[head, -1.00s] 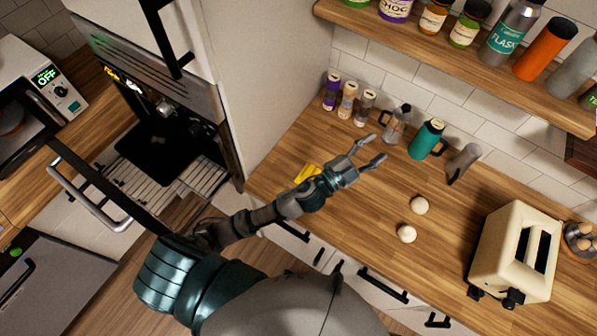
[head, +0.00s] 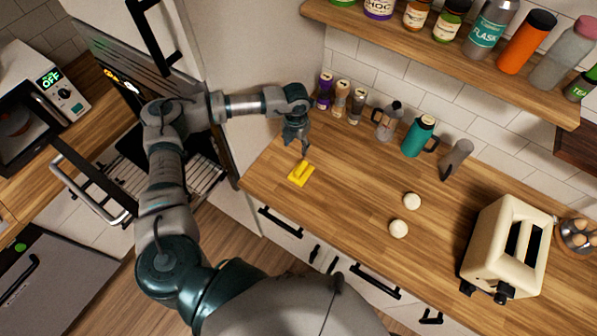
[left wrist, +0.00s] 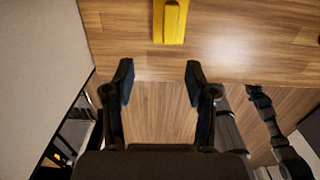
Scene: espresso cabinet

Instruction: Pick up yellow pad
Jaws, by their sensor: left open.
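The yellow pad (head: 301,173) lies on the wooden counter (head: 345,190) near its left end, with a raised grip on top. In the left wrist view the pad (left wrist: 170,22) is at the top, ahead of the fingertips. My left gripper (head: 298,147) hangs above and just behind the pad in the head view, pointing down. In the left wrist view its fingers (left wrist: 160,82) are apart with nothing between them. The gripper does not appear to touch the pad. My right gripper is not in view.
Spice jars (head: 341,98), a moka pot (head: 388,122), a teal flask (head: 419,137) and a grey jug (head: 456,160) stand along the wall. Two pale round objects (head: 398,229) and a toaster (head: 508,248) are to the right. A tall white panel (head: 255,55) bounds the counter's left.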

